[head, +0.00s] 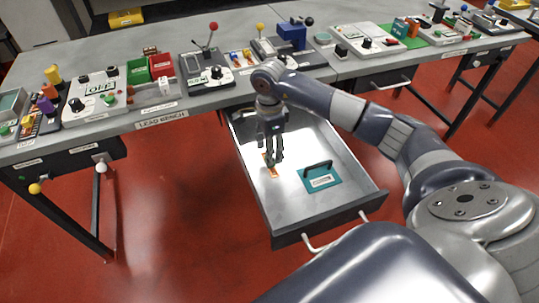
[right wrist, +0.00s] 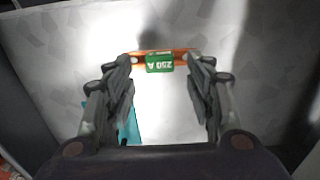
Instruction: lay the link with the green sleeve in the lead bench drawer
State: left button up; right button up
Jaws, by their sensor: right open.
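The link with the green sleeve (right wrist: 160,63) shows in the right wrist view, its orange metal ends sticking out on both sides and "250 A" on the sleeve. It appears to lie on the floor of the open lead bench drawer (head: 345,205). In the head view a small orange part of the link (head: 273,174) shows just below the fingertips. My right gripper (head: 274,160) points down into the drawer. In the wrist view its fingers (right wrist: 163,85) are spread wide, with nothing between the pads and the link just beyond them. My left gripper is out of view.
A teal plate with a black handle (head: 322,180) lies in the drawer, right of the link. The drawer's front panel and side walls surround my gripper. The lead bench (head: 150,120) above carries several devices, including green and red boxes (head: 161,67).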

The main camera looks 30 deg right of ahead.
notch_tip(320, 180, up, 9)
jog(key=b, duration=0.1)
dwell(0.5)
